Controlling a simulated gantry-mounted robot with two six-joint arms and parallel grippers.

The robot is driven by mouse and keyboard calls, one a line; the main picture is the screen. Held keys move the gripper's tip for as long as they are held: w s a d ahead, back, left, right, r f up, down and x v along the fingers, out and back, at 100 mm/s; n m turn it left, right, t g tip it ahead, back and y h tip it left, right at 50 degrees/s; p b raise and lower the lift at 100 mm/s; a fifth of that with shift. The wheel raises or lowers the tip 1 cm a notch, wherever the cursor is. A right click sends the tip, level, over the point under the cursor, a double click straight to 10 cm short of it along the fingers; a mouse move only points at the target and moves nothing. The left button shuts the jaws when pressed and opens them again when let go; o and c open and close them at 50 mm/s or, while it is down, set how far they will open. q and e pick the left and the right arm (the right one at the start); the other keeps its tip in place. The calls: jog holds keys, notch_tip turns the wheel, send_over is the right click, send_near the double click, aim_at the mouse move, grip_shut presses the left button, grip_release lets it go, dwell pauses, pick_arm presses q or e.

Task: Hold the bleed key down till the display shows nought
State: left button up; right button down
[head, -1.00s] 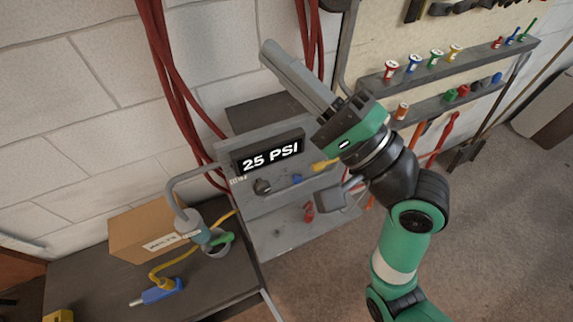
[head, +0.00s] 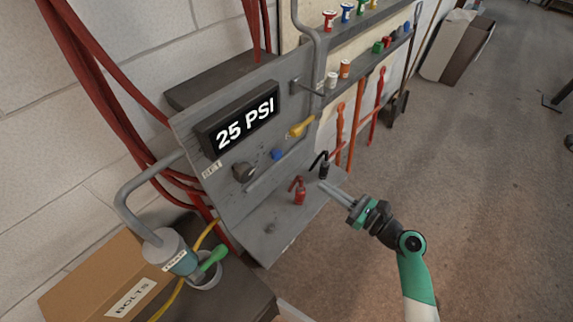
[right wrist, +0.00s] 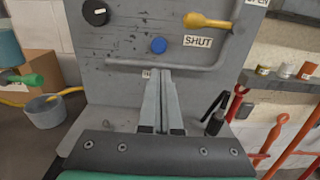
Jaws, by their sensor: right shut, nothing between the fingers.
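The display (head: 245,118) on the grey panel (head: 190,133) reads 25 PSI. A round blue button (head: 278,154) sits below it; it also shows in the right wrist view (right wrist: 158,45), with a small label under it mostly hidden by my fingers. A yellow lever (head: 301,127) is right of the button, beside a SHUT label (right wrist: 198,41). My right gripper (head: 323,184) is shut and empty, in front of the panel's lower right. In the right wrist view its fingertips (right wrist: 158,73) appear just below the blue button, apart from it. My left gripper is not in view.
A black knob (head: 244,172) is left of the button. A red tool (head: 299,190) and a black one (head: 320,164) stand on the panel's lower ledge, close to my right gripper. A cardboard box (head: 95,280) and a drain cup (head: 207,274) are at lower left.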

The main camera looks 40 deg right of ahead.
aim_at(280, 156)
jog(key=w, duration=0.4)
jog(key=w+a+b, duration=0.1)
jog(key=w, duration=0.9)
jog(key=shift+a+b, duration=0.15)
jog(key=shift+b, duration=0.2)
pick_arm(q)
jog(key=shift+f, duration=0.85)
